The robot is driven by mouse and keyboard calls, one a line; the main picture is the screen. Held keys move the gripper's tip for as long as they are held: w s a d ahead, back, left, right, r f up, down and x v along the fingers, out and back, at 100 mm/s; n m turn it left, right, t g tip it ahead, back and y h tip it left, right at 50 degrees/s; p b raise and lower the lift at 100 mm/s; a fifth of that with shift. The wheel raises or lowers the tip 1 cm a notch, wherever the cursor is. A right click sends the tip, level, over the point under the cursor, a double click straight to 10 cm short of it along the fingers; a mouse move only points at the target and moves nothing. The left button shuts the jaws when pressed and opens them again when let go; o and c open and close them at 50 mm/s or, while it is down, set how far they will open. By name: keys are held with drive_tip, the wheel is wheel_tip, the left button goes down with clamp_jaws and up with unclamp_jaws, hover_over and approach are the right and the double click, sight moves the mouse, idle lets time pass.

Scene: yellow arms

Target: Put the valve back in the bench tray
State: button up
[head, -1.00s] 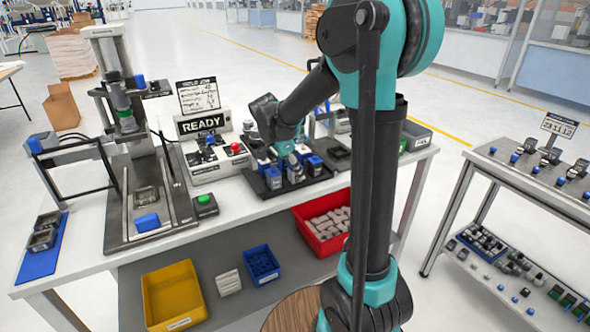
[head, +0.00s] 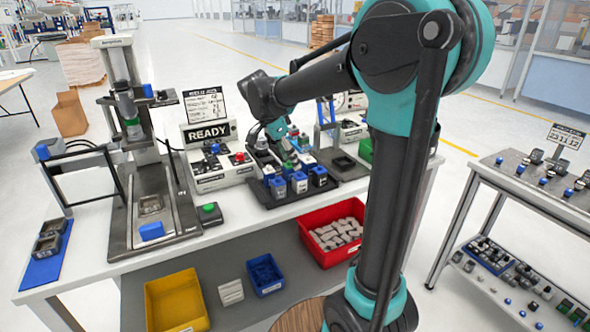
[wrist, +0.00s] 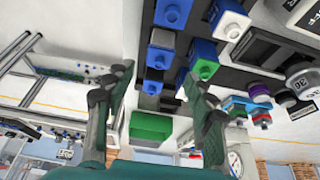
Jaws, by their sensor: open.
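The dark bench tray (head: 290,203) sits on the white bench and holds several small valve blocks with blue, white and grey tops. A blue-topped valve (head: 299,182) stands in its front row. My gripper (head: 292,155) is above the back of the tray, pointing down among the valves. In the wrist view my gripper (wrist: 160,95) has its two fingers wide apart, with nothing clearly held between them. I cannot tell which one is the task's valve.
A READY control box (head: 208,160) stands left of the tray and a press (head: 150,205) further left. A dark fixture (head: 343,165) lies to the right. A red bin (head: 330,258) is on the shelf below. A second cart (head: 500,180) stands at right.

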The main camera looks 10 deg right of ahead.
drive_tip(key=s+d+f+n+t+y, duration=0.1)
drive_tip(key=s+d+f+n+y, duration=0.1)
drive_tip(key=s+f+n, duration=0.5)
drive_tip(key=s+d+f+n+t+y, duration=0.1)
drive_tip(key=s+d+f+n, duration=0.4)
drive_tip(key=s+f, duration=0.6)
drive_tip(key=s+n+y, duration=0.1)
drive_tip(key=s+n, duration=0.1)
drive_tip(key=s, duration=0.1)
drive_tip(key=shift+d+t, duration=0.25)
drive_tip(key=shift+t, duration=0.15)
drive_tip(key=shift+r, duration=0.1)
